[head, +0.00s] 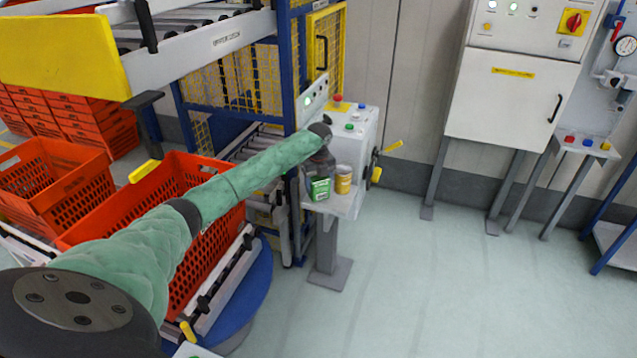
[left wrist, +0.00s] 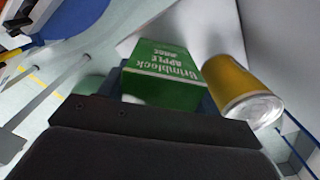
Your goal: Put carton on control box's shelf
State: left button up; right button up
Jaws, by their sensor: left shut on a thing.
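A green and white carton (head: 319,188) with "Grimblock Apple" lettering is at the shelf of the control box in the head view. The carton also shows in the left wrist view (left wrist: 165,75), just beyond the gripper. My left gripper (head: 320,168) is shut on the carton from above; its fingertips are mostly hidden. The control box (head: 357,130) has buttons on its sloped top, and its shelf (head: 350,207) juts out at the front. I cannot tell whether the carton touches the shelf. My right gripper is not in view.
A yellow can (head: 343,180) stands on the shelf right beside the carton and also shows in the left wrist view (left wrist: 243,95). An orange tote (head: 180,275) lies below my left arm. A yellow mesh guard (head: 250,80) stands behind. Open floor lies to the right.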

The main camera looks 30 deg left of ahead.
pick_arm(q)
jog(key=shift+f, duration=0.25)
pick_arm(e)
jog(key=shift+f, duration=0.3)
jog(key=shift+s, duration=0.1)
pick_arm(q)
jog(key=o, duration=1.2)
jog(key=shift+f, duration=0.15)
jog(key=shift+c, duration=0.2)
jog(key=shift+r, duration=0.3)
notch_tip(320, 180, up, 10)
jog(key=b, duration=0.3)
jog(key=shift+r+b, duration=0.15)
jog(key=shift+b, duration=0.25)
jog(key=shift+r, duration=0.7)
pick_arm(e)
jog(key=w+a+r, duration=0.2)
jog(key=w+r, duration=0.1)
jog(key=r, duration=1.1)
